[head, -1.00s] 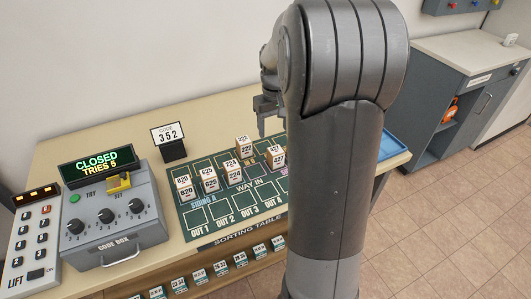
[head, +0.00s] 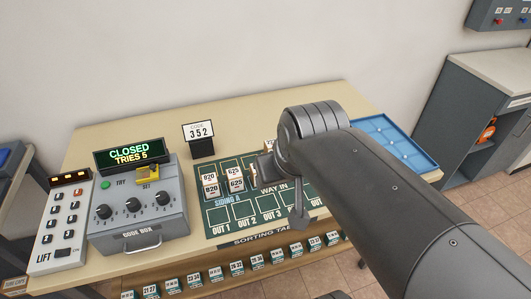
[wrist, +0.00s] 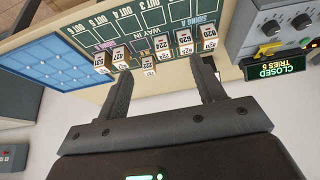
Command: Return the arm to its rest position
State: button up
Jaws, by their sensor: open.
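My gripper (wrist: 163,85) is open and empty in the wrist view, its two dark fingers spread apart. In the head view my arm reaches in from the lower right, and the gripper (head: 300,215) hangs over the right part of the green sorting mat (head: 225,214). The fingers are partly hidden there by my arm. Several white numbered blocks stand on the mat, among them 820 (head: 210,185) and 625 (head: 236,180). The wrist view shows the blocks upside down, among them 224 (wrist: 163,44) and 222 (wrist: 149,66).
A grey code box (head: 137,212) reads CLOSED, TRIES 5. A lift keypad (head: 64,228) stands left of it, and a code 352 card (head: 199,138) behind. A blue tray (head: 392,145) lies at the table's right end. A grey cabinet (head: 465,115) stands beyond.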

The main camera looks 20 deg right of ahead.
jog(key=shift+s+a+f, duration=0.15)
jog(key=shift+s+a, duration=0.05)
jog(key=shift+s, duration=0.4)
